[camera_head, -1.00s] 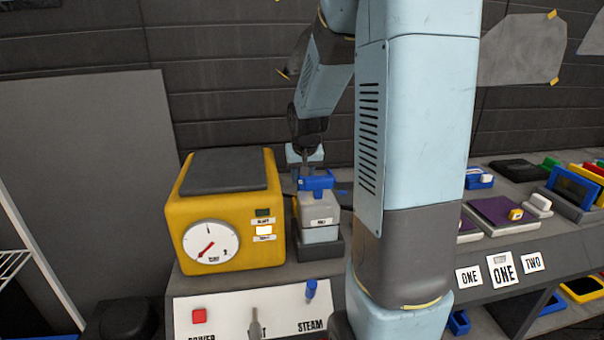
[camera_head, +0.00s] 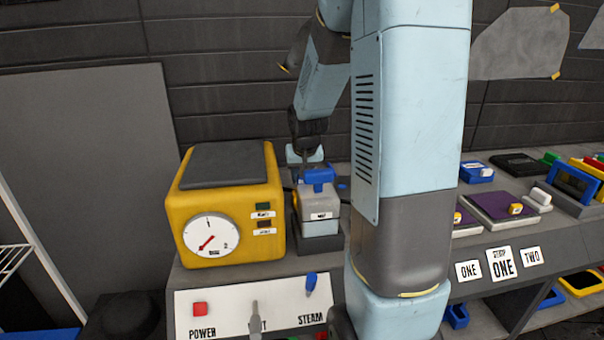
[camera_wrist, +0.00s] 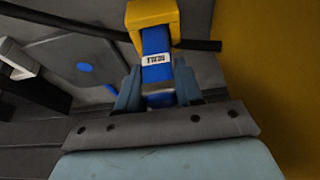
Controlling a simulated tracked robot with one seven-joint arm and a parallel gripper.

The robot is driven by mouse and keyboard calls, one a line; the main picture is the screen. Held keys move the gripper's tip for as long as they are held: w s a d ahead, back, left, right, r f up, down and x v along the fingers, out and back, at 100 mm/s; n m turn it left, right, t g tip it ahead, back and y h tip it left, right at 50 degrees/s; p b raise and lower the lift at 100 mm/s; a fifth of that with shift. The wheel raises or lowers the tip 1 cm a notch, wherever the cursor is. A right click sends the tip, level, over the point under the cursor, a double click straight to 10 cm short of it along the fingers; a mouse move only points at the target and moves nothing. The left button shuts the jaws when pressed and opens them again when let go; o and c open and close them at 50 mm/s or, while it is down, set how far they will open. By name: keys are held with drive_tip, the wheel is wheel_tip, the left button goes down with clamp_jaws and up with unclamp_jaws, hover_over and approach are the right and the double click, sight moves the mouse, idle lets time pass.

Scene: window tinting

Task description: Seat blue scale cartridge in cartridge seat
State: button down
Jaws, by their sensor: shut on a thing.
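The blue scale cartridge (camera_wrist: 156,64), with a small white label and a yellow end piece, sits between the two fingers of my gripper (camera_wrist: 158,90) in the wrist view. The fingers are shut on it. In the head view my gripper (camera_head: 310,166) is low over a grey block, and blue (camera_head: 318,177) shows at the top of that block. The grey block (camera_head: 321,201) has a white label and stands on a dark base. I cannot pick out the cartridge seat for sure, nor tell whether the cartridge touches it.
A yellow machine (camera_head: 225,205) with a round dial stands close on the left. In front is a white control panel (camera_head: 240,312) with a red button and levers. Purple-topped trays (camera_head: 496,208) lie at right. A dark hose (camera_wrist: 200,45) passes by the cartridge in the wrist view.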

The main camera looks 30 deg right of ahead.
drive_tip(key=shift+f, duration=0.7)
drive_tip(key=c, duration=0.6)
unclamp_jaws()
drive_tip(key=shift+c, duration=0.2)
drive_tip(key=shift+r, duration=0.1)
drive_tip(key=v, duration=1.3)
drive_tip(key=shift+s+r, duration=0.2)
drive_tip(key=shift+a, duration=0.15)
drive_tip(key=s+a+r+n, duration=0.1)
drive_tip(key=s+a+r, duration=0.1)
drive_tip(key=s, duration=0.5)
drive_tip(key=s+a+r+n+t, duration=0.1)
drive_tip(key=s+a, duration=0.3)
drive_tip(key=s, duration=0.3)
drive_tip(key=s+a+r+n+y, duration=0.1)
drive_tip(key=s+a+r, duration=0.1)
drive_tip(key=s+a, duration=0.2)
drive_tip(key=s, duration=0.2)
drive_tip(key=shift+s+r, duration=0.35)
drive_tip(key=shift+s, duration=0.05)
